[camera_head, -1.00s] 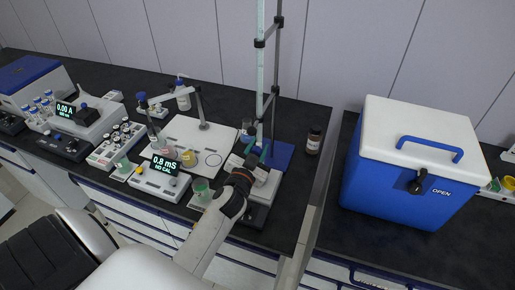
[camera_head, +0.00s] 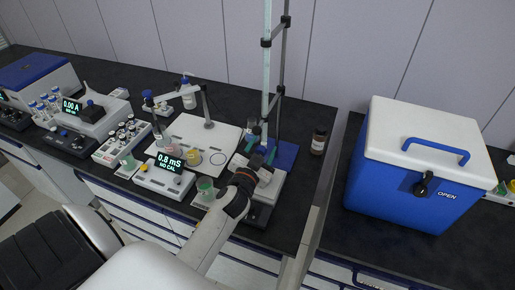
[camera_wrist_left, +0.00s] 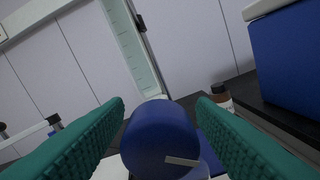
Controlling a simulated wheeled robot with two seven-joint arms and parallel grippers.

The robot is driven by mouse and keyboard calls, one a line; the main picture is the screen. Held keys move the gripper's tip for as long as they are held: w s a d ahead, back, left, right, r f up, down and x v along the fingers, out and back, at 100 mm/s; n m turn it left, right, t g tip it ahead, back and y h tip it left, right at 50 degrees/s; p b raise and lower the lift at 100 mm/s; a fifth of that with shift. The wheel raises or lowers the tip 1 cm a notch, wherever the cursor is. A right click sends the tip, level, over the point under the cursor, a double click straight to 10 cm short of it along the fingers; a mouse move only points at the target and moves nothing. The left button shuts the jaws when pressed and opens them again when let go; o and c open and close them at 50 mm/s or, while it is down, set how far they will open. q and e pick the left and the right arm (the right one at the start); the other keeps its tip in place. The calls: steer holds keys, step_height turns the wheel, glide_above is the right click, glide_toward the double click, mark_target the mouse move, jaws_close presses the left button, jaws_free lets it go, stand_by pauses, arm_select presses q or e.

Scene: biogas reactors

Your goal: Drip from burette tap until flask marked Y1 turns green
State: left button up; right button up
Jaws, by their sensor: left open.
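The burette (camera_head: 266,75) stands upright on its stand with a blue base (camera_head: 287,152); its graduated tube also shows in the left wrist view (camera_wrist_left: 133,50). My left gripper (camera_head: 261,152) is at the lower end of the burette, over a white device. In the left wrist view a round blue knob with a white mark, apparently the burette tap (camera_wrist_left: 160,135), sits between the open green fingers (camera_wrist_left: 160,106), with no clear grip on it. I cannot make out a flask marked Y1 or its colour; my gripper covers that spot. My right gripper is not in view.
A brown bottle (camera_head: 319,140) stands right of the stand. A meter reading 0.8 mS (camera_head: 165,175), a white plate (camera_head: 225,137) and a small green-filled beaker (camera_head: 205,188) lie to the left.

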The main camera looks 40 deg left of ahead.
arm_select(q)
steer(key=b+v, duration=0.3)
steer(key=v, duration=0.8)
steer(key=shift+s, duration=0.35)
steer(key=shift+d, duration=0.15)
